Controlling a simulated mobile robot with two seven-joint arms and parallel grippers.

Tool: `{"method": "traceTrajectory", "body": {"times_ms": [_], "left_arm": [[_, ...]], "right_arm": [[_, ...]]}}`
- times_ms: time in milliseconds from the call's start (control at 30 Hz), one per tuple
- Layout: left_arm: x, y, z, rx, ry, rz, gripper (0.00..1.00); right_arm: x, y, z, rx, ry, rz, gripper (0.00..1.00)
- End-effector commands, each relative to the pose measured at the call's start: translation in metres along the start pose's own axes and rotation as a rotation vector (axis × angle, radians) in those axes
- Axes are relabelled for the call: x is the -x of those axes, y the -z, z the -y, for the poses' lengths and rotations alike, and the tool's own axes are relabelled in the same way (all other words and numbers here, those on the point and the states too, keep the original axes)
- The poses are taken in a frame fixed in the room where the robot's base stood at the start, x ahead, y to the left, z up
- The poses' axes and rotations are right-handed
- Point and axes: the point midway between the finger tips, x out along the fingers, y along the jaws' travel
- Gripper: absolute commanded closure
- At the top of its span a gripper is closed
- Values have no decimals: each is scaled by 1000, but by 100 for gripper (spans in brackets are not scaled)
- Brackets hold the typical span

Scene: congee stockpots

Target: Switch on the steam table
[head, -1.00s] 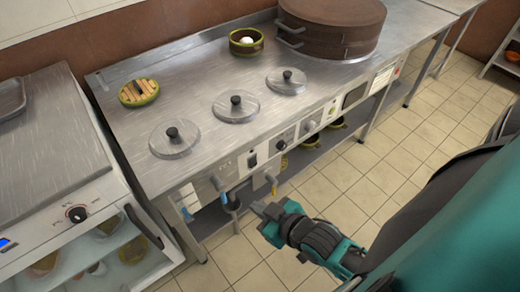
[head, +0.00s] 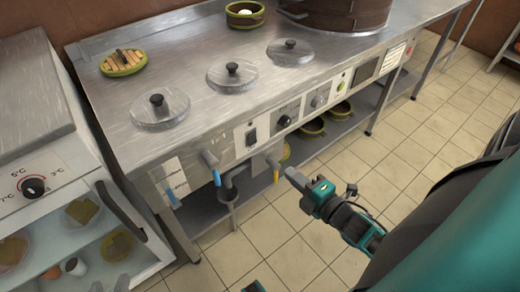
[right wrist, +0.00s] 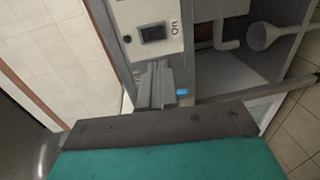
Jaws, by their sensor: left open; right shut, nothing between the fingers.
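The steam table (head: 180,62) is a steel counter with several round lidded wells and a front control panel. A dark rocker switch (head: 250,137) sits on a pale plate on that panel, right of the blue-handled tap (head: 210,160). In the right wrist view a dark switch (right wrist: 153,33) with lettering beside it is just beyond the fingertips. My right gripper (head: 290,174) is shut and empty, in front of the panel, below and right of the switch; its fingers (right wrist: 156,82) appear apart from it. Only a small part of my left gripper (head: 254,287) shows at the bottom edge; its fingertips are hidden.
A dark round steamer (head: 335,12), a plate of sticks (head: 123,63) and a green bowl (head: 245,14) stand on the counter. A glass-fronted cabinet (head: 75,195) with a dial is at left. A lower shelf (head: 345,125) holds bowls. The tiled floor in front is clear.

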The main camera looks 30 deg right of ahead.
Motion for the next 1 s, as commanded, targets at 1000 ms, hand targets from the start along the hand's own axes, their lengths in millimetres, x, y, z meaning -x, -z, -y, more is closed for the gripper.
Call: {"method": "traceTrajectory", "body": {"times_ms": [1000], "left_arm": [[-18,-33,-1,13,2,9,54]], "right_arm": [[-139,0,1,-4,1,0,100]]}}
